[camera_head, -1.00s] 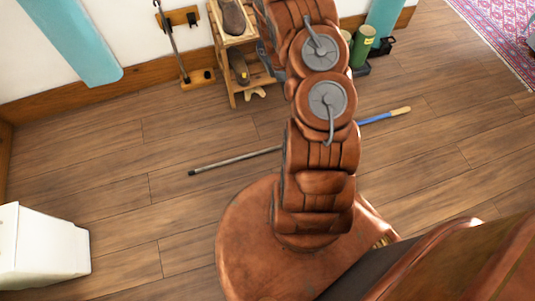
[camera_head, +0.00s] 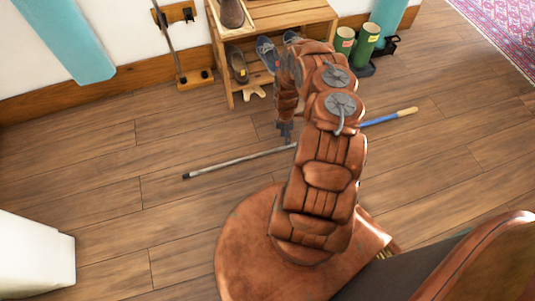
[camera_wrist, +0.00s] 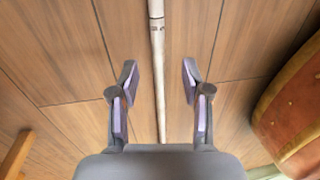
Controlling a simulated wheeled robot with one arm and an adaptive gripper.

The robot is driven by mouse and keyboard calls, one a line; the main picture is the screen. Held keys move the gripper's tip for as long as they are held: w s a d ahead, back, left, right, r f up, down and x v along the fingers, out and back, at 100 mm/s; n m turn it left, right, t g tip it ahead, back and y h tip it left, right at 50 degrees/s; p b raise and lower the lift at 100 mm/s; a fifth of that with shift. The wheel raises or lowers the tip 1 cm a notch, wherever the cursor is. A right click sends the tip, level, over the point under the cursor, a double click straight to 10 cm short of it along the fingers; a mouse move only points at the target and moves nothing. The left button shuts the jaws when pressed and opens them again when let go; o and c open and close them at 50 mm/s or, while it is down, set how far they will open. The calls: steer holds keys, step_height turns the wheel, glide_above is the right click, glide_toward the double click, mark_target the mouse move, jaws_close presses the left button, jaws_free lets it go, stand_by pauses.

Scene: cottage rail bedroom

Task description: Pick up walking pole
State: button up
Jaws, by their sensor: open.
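The walking pole (camera_head: 240,161) lies flat on the wooden floor in the head view. It has a thin grey shaft with a dark tip at the left, and a blue section and tan handle at the right. My arm hides its middle part. In the wrist view the pale shaft (camera_wrist: 157,50) runs up the middle between my fingers. My gripper (camera_wrist: 160,75) is open and empty, with one finger on each side of the shaft and apart from it. In the head view my gripper (camera_head: 285,133) points down just above the pole; the exact height is unclear.
A wooden shoe rack (camera_head: 285,22) with shoes stands at the wall behind the pole. Green boots (camera_head: 364,45) stand right of it. Another pole (camera_head: 167,40) stands in a wall holder. A white box (camera_head: 35,255) is at lower left. The floor around the pole is mostly clear.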

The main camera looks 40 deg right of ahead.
steer(key=shift+s+a+f+b, duration=0.15)
steer(key=shift+f+b, duration=0.6)
steer(key=shift+f, duration=0.95)
steer(key=shift+s+d+f+b, duration=0.15)
steer(key=shift+f+b, duration=0.55)
steer(key=shift+f, duration=1)
steer(key=shift+a, duration=0.1)
steer(key=shift+c, duration=0.2)
steer(key=shift+s, duration=0.1)
jaws_close()
